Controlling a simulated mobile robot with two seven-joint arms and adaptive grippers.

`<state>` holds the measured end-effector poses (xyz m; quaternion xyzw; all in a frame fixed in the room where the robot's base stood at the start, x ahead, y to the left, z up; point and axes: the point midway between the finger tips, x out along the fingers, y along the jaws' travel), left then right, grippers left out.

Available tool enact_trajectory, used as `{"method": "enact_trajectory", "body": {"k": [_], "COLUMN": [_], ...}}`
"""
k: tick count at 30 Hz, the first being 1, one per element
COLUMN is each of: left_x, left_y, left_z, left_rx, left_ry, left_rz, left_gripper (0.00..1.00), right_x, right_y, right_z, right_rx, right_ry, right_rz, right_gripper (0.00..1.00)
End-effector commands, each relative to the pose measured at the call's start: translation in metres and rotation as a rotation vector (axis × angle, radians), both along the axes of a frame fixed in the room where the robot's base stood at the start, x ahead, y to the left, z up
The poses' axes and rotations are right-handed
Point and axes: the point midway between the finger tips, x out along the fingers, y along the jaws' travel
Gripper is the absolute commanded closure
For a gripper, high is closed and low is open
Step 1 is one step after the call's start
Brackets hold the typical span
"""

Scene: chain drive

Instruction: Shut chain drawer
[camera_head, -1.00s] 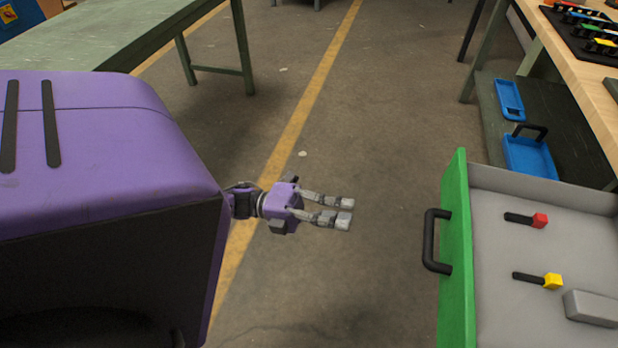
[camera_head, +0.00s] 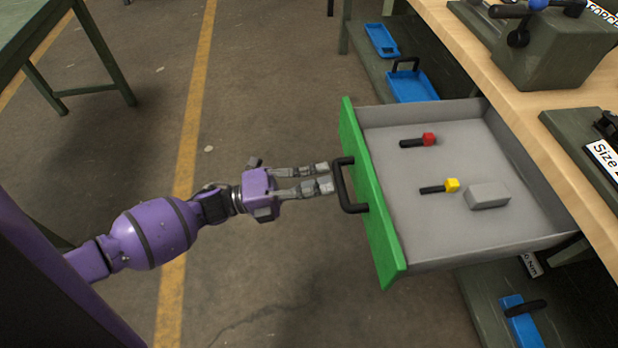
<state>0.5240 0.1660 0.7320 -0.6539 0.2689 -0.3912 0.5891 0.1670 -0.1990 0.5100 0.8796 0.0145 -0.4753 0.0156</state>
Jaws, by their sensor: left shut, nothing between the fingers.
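The chain drawer, with a grey tray and a green front (camera_head: 372,200), is pulled out from under the wooden workbench on the right. Its black handle (camera_head: 344,187) is on the green front, facing left. My left gripper (camera_head: 329,178) is shut and empty, its fingertips at the handle; I cannot tell whether they touch it. Inside the drawer lie a red-headed tool (camera_head: 418,141), a yellow-headed tool (camera_head: 440,187) and a grey block (camera_head: 487,195). My right gripper is not in view.
The wooden workbench (camera_head: 470,60) carries a dark green fixture (camera_head: 550,50) and a panel at the right edge. Blue trays (camera_head: 412,85) lie on the lower shelf. A green table (camera_head: 30,30) stands at the upper left. The floor left of the drawer is clear.

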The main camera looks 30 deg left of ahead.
Motion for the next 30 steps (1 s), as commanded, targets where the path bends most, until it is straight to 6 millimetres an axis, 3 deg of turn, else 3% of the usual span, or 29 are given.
{"method": "enact_trajectory", "body": {"k": [11, 16, 23, 30], "left_x": [0.001, 0.010, 0.037, 0.074], "left_y": [-0.002, -0.015, -0.055, -0.111], "left_z": [0.000, 0.000, 0.001, 0.000], "left_rx": [-0.001, -0.002, -0.005, -0.005], "left_ry": [-0.001, -0.002, -0.003, -0.003], "left_rz": [0.000, -0.001, -0.002, -0.002], "left_gripper": [1.00, 1.00, 1.00, 1.00], "right_x": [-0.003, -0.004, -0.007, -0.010], "right_y": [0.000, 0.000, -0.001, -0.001], "right_z": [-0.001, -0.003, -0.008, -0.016], "right_rx": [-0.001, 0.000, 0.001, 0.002], "right_ry": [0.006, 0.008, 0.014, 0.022], "right_rz": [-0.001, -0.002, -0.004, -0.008], "right_gripper": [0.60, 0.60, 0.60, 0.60]}}
